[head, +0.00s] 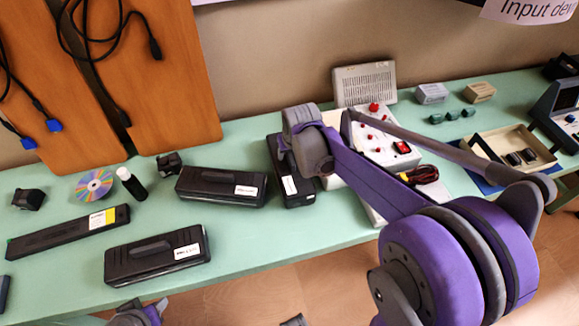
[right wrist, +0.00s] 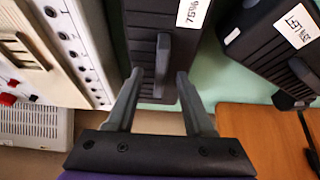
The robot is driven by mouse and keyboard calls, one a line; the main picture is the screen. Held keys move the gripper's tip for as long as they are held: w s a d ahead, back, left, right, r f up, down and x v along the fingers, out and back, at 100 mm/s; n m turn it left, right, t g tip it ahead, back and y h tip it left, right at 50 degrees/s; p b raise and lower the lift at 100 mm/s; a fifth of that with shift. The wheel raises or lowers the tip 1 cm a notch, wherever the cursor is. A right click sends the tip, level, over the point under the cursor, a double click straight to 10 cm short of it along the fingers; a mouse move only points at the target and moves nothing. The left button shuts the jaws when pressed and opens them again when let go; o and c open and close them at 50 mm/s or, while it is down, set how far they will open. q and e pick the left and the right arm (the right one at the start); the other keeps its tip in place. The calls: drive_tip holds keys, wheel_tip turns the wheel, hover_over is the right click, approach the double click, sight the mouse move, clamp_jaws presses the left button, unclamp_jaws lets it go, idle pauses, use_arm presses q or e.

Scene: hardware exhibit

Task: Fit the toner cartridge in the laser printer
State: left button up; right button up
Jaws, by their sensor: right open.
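Several black toner-like cartridges lie on the green table. One black cartridge (head: 296,188) lies under my right wrist, partly hidden by it in the head view. In the right wrist view this cartridge (right wrist: 139,48) shows a raised handle and a white label. My right gripper (right wrist: 160,76) is open, with its fingertips on either side of the handle's near end; I cannot tell whether they touch it. Another black cartridge (head: 222,187) lies just left of it and a third (head: 157,255) lies nearer the front edge. I make out no laser printer.
A long black bar with a yellow label (head: 68,232), a disc (head: 94,186) and a small bottle (head: 132,183) lie at left. A white panel with red knobs (head: 378,138) stands close right of the gripped-over cartridge. A beige tray (head: 512,147) is farther right. Green table shows between the cartridges.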

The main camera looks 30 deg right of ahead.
drive_tip(key=shift+f, duration=0.25)
idle(0.4)
clamp_jaws()
idle(1.4)
